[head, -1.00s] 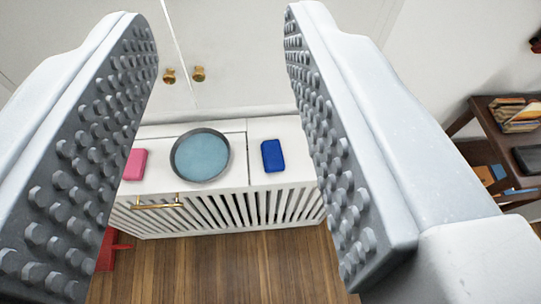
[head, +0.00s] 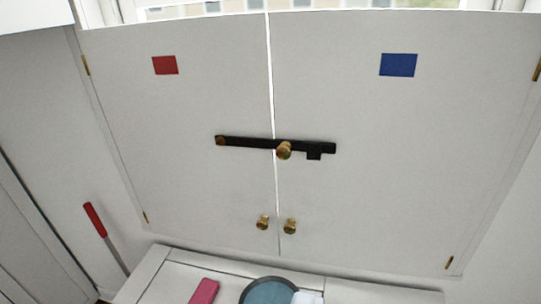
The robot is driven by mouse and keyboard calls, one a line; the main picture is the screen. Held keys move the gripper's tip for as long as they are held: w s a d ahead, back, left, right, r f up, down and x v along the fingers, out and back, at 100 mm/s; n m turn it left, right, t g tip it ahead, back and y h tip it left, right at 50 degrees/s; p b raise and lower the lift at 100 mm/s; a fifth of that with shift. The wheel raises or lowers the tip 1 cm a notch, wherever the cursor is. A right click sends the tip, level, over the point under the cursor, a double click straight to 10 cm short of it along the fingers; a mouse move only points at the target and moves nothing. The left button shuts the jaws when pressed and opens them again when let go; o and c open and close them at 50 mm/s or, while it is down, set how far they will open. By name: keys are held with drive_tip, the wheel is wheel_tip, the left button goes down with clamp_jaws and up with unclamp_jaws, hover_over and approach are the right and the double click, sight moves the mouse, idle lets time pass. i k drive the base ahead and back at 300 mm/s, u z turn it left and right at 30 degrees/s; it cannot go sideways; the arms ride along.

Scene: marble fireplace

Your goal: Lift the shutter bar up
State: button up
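The black shutter bar (head: 250,143) lies nearly level across the seam between two closed white shutters, the left one (head: 180,110) and the right one (head: 400,150). A round brownish piece marks its left end on the left shutter. A brass knob (head: 284,150) sits at the bar just right of the seam. The bar's right end has a small downward tab on the right shutter. My gripper is not in view, so its fingers and opening are hidden.
Two brass knobs (head: 263,222) (head: 290,226) sit lower by the seam. Red (head: 165,65) and blue (head: 398,65) patches mark the shutters. Below, a white ledge (head: 150,280) carries a pink block (head: 204,291) and a round blue-grey dish (head: 268,292). A red-handled rod (head: 95,220) leans left.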

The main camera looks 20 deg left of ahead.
sight(283, 148)
drive_tip(key=k, duration=1.15)
drive_tip(key=u, duration=0.65)
drive_tip(key=i, duration=1.3)
drive_tip(key=z, duration=0.65)
